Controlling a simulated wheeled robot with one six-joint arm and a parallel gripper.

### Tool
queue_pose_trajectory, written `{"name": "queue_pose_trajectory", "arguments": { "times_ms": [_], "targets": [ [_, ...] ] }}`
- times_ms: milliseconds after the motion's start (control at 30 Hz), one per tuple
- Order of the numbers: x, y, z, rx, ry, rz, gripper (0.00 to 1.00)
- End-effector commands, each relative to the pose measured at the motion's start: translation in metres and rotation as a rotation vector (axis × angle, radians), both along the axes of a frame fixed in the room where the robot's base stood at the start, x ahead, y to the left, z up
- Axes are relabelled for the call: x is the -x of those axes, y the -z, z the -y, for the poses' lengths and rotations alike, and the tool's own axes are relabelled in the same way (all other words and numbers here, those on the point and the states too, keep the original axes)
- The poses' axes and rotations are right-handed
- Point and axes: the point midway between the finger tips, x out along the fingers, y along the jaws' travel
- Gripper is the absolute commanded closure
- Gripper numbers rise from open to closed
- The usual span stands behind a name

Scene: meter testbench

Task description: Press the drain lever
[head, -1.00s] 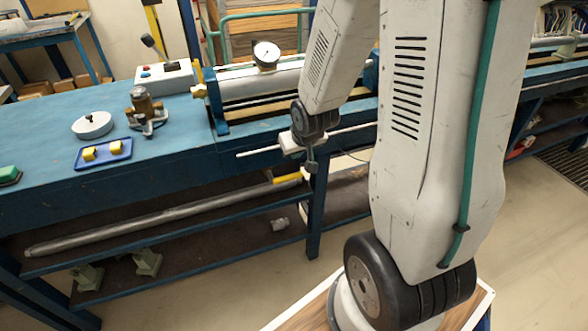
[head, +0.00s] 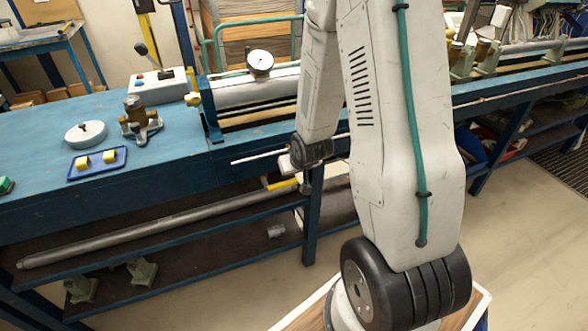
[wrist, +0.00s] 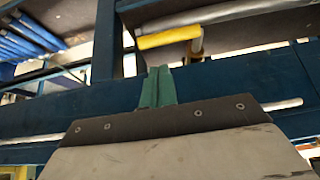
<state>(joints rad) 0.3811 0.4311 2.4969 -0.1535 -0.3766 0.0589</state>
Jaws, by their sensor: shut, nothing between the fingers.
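A yellow-handled lever (head: 281,184), which looks like the drain lever, sticks out below the bench's front edge beside a blue leg. It also shows in the wrist view, where the yellow grip (wrist: 168,37) is near the top, just beyond the fingertips. My gripper (head: 306,188) is just right of the lever in the head view, partly hidden by my wrist. In the wrist view my green fingers (wrist: 157,86) are shut together with nothing between them. A gap shows between them and the yellow grip there; the exact distance is unclear.
A thin metal rod (head: 258,157) runs along the bench front close to my wrist. The blue bench (head: 170,172) holds a dial gauge (head: 260,63), a control box (head: 160,84) and a blue tray (head: 97,172). A long pipe (head: 140,230) lies on the shelf below.

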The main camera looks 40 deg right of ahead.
Motion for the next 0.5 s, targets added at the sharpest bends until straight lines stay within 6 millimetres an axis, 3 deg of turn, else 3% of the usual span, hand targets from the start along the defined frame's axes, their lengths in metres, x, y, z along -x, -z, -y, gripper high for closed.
{"name": "queue_pose_trajectory", "arguments": {
  "times_ms": [300, 500],
  "targets": [
    [-0.027, 0.043, 0.007, -0.002, -0.001, -0.003, 1.0],
    [-0.036, 0.056, 0.01, 0.0, 0.0, 0.0, 1.0]
  ]
}}
